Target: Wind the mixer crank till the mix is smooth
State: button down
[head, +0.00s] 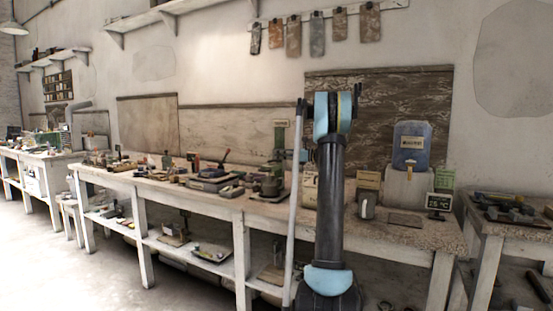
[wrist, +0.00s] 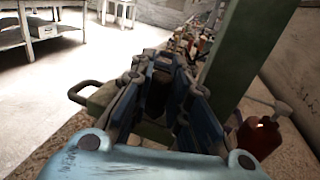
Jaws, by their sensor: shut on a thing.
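A green upright post (head: 280,140) with a small label stands on the bench behind a dark green machine (head: 270,184), which looks like the mixer. In the wrist view a green post (wrist: 250,55) rises close on the right. My gripper (wrist: 163,75) is beside that post, its blue-grey fingers closed in on a part mostly hidden between them, apparently the crank. A dark curved handle (wrist: 84,92) sticks out to the left of the fingers. The mix cannot be seen.
A red bottle (wrist: 260,137) stands close to the right of my gripper. The long bench (head: 150,180) carries several tools to the left. A blue container (head: 412,145) with a tap, a metal mug (head: 366,204) and a small display (head: 438,202) are to the right. The floor in front is clear.

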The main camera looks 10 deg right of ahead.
jog(key=shift+w+d+n+g, duration=0.1)
jog(key=shift+w+n+g, duration=0.15)
jog(key=shift+n+g, duration=0.25)
jog(key=c, duration=1.5)
grip_release()
jog(key=shift+v, duration=3.95)
jog(key=shift+f, duration=0.15)
